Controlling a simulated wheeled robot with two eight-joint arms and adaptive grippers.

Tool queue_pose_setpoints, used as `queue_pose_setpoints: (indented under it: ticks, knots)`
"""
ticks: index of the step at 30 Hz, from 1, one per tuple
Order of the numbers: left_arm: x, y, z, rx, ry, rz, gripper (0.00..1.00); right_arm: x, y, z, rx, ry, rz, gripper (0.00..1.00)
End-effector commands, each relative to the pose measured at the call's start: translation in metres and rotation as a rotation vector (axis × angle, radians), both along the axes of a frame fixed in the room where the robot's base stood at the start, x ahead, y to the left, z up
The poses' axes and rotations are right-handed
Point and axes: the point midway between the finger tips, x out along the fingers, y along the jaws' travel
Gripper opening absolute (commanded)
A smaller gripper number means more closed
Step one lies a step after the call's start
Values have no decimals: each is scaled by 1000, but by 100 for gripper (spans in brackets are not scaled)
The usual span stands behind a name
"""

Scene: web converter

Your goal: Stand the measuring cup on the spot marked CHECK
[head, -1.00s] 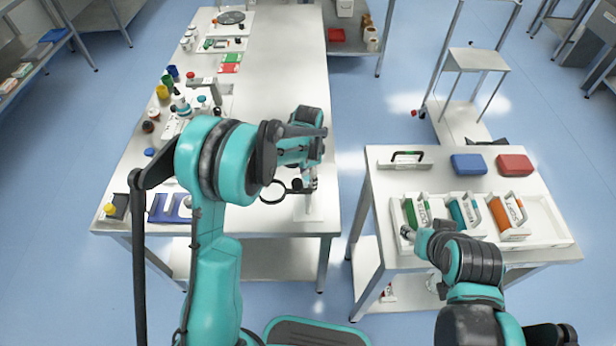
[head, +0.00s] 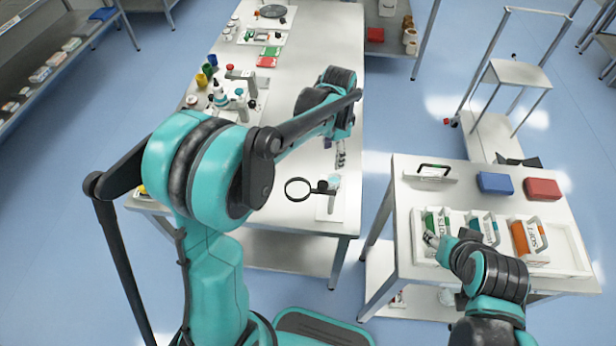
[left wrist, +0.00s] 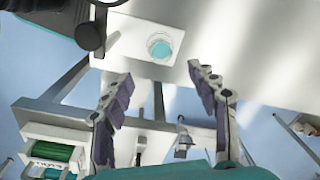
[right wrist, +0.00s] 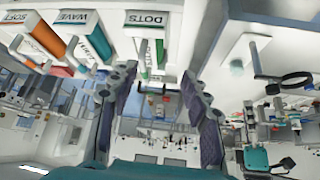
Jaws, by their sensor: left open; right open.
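The measuring cup, a small clear cup with teal in it (head: 334,180), stands on a white plate (head: 327,212) near the table's right edge, beside the black ring magnifier (head: 299,189). In the left wrist view the cup (left wrist: 160,47) shows from above as a teal round on the white plate (left wrist: 128,46). My left gripper (head: 341,160) is open and empty, apart from the cup, with its fingers spread. My right gripper (head: 431,240) is open by the packets on the right table. I cannot read any CHECK mark on the plate.
The right table holds a white tray (head: 582,262) with green, teal and orange packets, and blue (head: 495,183) and red (head: 542,189) boxes behind it. Bottles and caps line the long table's left side. Much of the long table's middle is clear.

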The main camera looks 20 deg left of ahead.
Motion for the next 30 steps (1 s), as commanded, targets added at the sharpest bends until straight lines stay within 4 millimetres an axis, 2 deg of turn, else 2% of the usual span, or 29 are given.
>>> queue_pose_setpoints:
  ticks: [3, 9, 13, 18, 24, 30]
  knots:
    - [-33, 12, 32, -18, -81, 128, 59, 0, 0, 0, 0, 0, 0, 47]
    - [-95, 30, 68, -78, -235, 378, 59, 0, 0, 0, 0, 0, 0, 47]
    - [-136, 39, 76, -133, -333, 534, 59, 0, 0, 0, 0, 0, 0, 47]
    - [-180, 48, 71, -214, -441, 714, 59, 0, 0, 0, 0, 0, 0, 47]
    - [-204, 53, 61, -280, -512, 830, 59, 0, 0, 0, 0, 0, 0, 47]
    - [-208, 54, 59, -294, -526, 854, 59, 0, 0, 0, 0, 0, 0, 47]
